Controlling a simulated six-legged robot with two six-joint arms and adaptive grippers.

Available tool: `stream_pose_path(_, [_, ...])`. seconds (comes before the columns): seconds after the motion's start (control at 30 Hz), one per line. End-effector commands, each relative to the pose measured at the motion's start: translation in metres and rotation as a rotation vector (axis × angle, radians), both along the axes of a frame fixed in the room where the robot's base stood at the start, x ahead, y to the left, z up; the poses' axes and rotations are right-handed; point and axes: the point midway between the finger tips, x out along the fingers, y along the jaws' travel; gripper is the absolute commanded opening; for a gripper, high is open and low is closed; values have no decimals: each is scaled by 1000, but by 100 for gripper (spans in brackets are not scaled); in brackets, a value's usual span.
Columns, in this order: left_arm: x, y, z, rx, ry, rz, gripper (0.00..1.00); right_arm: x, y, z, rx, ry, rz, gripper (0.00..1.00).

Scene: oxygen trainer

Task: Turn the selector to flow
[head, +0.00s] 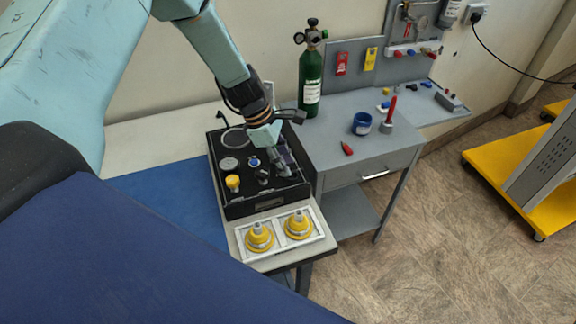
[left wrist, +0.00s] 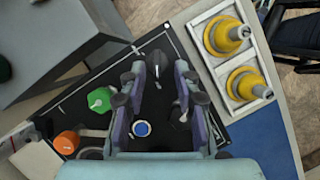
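The black trainer panel (head: 250,208) lies on the bench, with several controls on its face. My left gripper (head: 286,172) is over its right side, pointing down. In the left wrist view my left gripper (left wrist: 161,70) has its two fingers apart, with a gap between the tips. A black elongated knob (left wrist: 155,62), which looks like the selector, shows between and just beyond the tips; I cannot tell whether they touch it. Its setting is not readable. A blue button (left wrist: 141,129) lies between the fingers lower down. My right gripper is not in view.
A yellow knob (head: 233,183) stands on the panel's left. A white tray (head: 279,234) with two yellow fittings adjoins the front. A green cylinder (head: 311,82) stands behind on the grey bench.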

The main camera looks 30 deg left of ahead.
Motion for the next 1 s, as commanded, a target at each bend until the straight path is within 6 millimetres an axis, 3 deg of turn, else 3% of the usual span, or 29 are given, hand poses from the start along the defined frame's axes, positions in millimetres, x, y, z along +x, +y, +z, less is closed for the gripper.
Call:
stream_pose_path(0.2, [4,-7,-19,1,0,1,32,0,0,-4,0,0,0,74])
stream_pose_path(0.5, [7,-7,-21,0,-1,0,32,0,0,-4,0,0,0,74])
stream_pose_path(0.87, [7,-6,-21,0,-1,0,2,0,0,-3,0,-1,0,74])
stream_pose_path(1.0, [7,-6,-21,1,-3,1,0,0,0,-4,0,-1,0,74])
